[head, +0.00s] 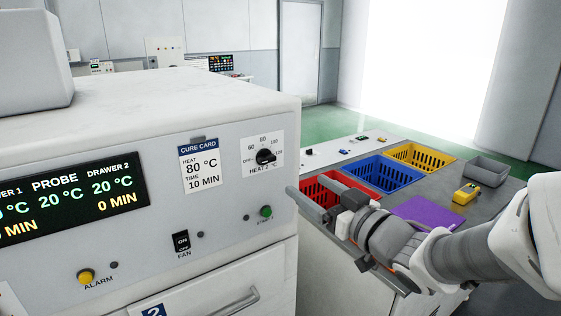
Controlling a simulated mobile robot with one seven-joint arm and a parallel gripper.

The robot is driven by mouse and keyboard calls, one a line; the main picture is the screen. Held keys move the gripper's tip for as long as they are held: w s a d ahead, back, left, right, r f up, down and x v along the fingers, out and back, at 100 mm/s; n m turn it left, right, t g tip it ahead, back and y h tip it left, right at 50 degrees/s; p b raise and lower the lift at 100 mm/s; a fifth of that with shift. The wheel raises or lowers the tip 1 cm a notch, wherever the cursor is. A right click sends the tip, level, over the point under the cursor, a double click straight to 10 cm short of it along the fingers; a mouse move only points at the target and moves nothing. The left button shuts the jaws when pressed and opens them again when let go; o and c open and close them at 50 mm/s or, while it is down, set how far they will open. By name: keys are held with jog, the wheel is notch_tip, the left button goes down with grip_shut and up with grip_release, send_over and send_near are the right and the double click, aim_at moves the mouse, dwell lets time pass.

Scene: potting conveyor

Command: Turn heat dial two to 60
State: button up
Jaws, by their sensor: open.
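The heat 2 dial (265,157) is a black knob on a white scale plate at the right end of the oven's front panel. The scale shows 60, 80 and other marks around it. The knob's pointer seems to be turned toward the right side, but the exact setting is too small to tell. My gripper (308,202) is open and empty, to the right of and below the dial, apart from the panel. Its fingers point left toward the panel's right edge.
A cure card (200,165) reads heat 80 °C, time 10 min. The display (72,197) shows 20 °C for drawer 2. A fan switch (181,243) and green start button (266,211) sit below. Red (312,191), blue (381,174) and yellow (420,157) baskets stand behind my arm.

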aim_at(270, 159)
jog(key=p+x, duration=0.1)
jog(key=x, duration=1.4)
jog(key=shift+a, duration=0.1)
grip_shut()
